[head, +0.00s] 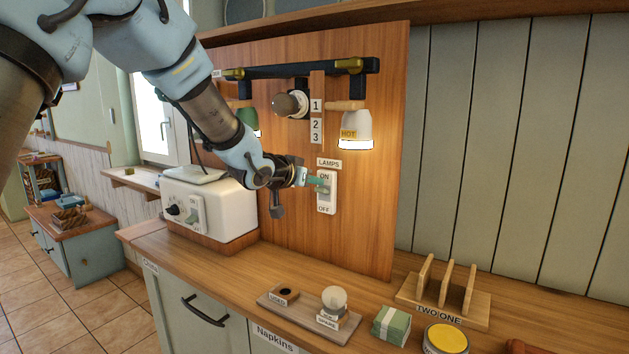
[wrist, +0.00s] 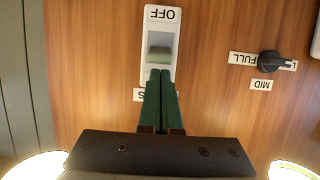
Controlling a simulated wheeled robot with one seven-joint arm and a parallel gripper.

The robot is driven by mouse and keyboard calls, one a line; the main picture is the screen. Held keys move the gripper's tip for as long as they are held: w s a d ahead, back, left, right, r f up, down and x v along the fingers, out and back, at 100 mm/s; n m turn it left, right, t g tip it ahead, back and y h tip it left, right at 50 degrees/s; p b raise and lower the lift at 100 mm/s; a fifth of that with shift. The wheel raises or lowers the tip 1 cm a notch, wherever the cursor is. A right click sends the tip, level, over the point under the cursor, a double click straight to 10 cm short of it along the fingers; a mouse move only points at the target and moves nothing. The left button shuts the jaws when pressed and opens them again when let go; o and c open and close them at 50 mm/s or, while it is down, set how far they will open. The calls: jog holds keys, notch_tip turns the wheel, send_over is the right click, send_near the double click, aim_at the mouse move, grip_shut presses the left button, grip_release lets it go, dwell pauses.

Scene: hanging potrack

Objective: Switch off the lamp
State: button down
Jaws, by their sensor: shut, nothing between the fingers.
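The white lamp switch (head: 326,205) is on the wooden panel under a LAMPS label, with ON at its top and OFF at its bottom. In the wrist view the switch plate (wrist: 153,24) appears upside down, with its grey-green rocker (wrist: 160,53) in the middle. My gripper (head: 322,184) is shut and empty, its fingertips at the ON end of the switch; contact is unclear. Its green fingers (wrist: 161,74) hide the ON end there. The right lamp (head: 357,124), white with a HOT label, glows. The green lamp (head: 248,119) is partly behind my arm, with a bright lower rim.
A dark knob (wrist: 271,61) with FULL and MID labels is beside the switch. A white appliance (head: 212,208) stands left on the counter. A small board (head: 290,313) with a bulb, a wooden rack (head: 440,300) and a yellow tin (head: 446,338) occupy the counter front.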

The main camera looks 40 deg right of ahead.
jog(key=shift+f, duration=0.1)
jog(key=shift+a+f+b, duration=0.1)
jog(key=shift+b, duration=0.9)
